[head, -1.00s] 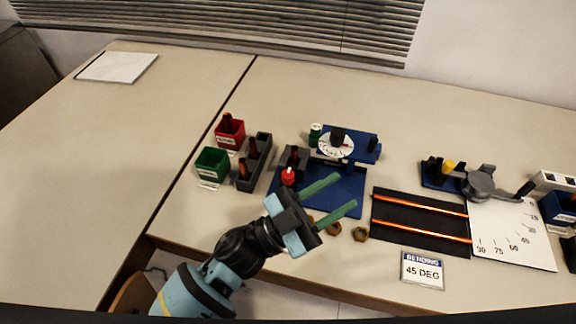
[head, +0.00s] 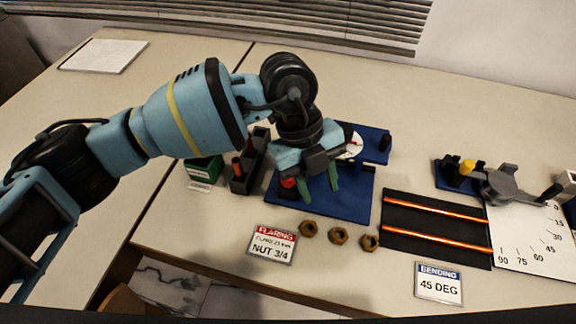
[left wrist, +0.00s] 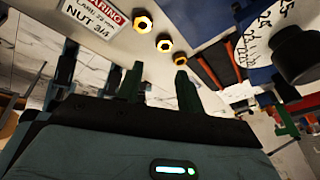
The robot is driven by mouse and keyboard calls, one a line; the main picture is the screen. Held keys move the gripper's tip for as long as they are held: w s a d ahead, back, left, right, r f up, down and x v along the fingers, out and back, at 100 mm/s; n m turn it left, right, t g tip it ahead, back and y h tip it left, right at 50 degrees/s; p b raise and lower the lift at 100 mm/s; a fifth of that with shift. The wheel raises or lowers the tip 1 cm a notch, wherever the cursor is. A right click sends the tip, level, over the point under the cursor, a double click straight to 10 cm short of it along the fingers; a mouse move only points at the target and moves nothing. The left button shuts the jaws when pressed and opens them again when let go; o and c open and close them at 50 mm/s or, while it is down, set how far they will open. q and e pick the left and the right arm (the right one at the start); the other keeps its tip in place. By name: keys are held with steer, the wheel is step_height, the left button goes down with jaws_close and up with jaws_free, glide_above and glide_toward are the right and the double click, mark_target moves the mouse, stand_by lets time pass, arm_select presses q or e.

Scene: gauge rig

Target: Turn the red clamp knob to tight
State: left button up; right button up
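The red clamp knob (head: 288,183) shows in the head view at the left of the blue flaring base plate (head: 345,205), partly hidden by my left gripper. My left gripper (head: 320,194) points down over the plate, just right of the knob. Its two green fingers are spread apart with nothing seen between them. In the left wrist view the open fingers (left wrist: 159,68) also show apart; I cannot pick out the knob there. My right gripper is not in view.
Several brass nuts (head: 338,236) and the NUT 3/4 card (head: 272,244) lie in front of the plate. A dark mat (head: 432,246) with two copper rods lies to the right. A grey holder (head: 240,181) and a green bin (head: 204,171) stand to the left.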

arm_select(q)
steer(key=w+a+t+y, duration=0.1)
steer(key=w, duration=0.1)
steer(key=w+a+r+n+t+y, duration=0.1)
steer(key=w+a, duration=0.1)
steer(key=w+a+r+y, duration=0.1)
steer(key=w+a, duration=0.1)
steer(key=shift+w+a+r+n+t, duration=0.15)
steer(key=shift+w+r+n+t, duration=0.1)
steer(key=shift+n+t, duration=0.15)
steer(key=shift+f+b, duration=0.3)
steer(key=shift+f, duration=3.65)
steer(key=c, duration=0.7)
